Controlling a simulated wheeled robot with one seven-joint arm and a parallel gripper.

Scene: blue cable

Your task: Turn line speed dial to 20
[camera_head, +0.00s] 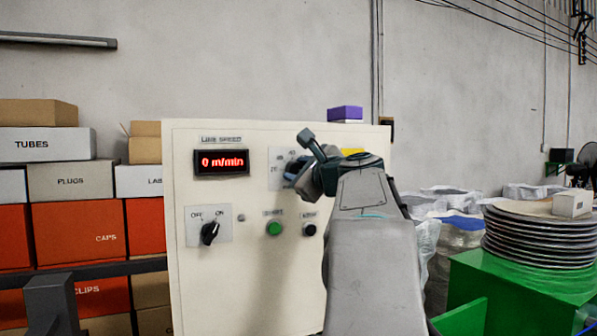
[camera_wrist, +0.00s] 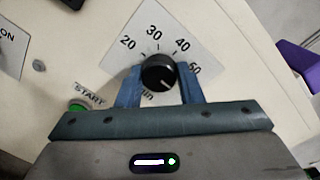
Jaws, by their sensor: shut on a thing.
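The line speed dial is a round black knob (camera_wrist: 158,72) on a white scale plate (camera_wrist: 160,30) with 20, 30 and 40 readable in the wrist view. A small pale mark shows on the knob's lower right; its exact reading is hard to tell. My gripper (camera_wrist: 160,80) is shut on the knob, one blue finger on each side. In the head view my gripper (camera_head: 298,172) is at the panel and hides the knob and part of the scale plate (camera_head: 279,158). The red display (camera_head: 222,162) under the LINE SPEED label reads 0 m/min.
The cream panel (camera_head: 255,290) also bears an OFF/ON switch (camera_head: 210,232), a green START button (camera_head: 275,228) and a black button (camera_head: 310,230) beside it, below my gripper. Boxes (camera_head: 75,182) stand on the left. Stacked discs (camera_head: 540,240) stand on the right.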

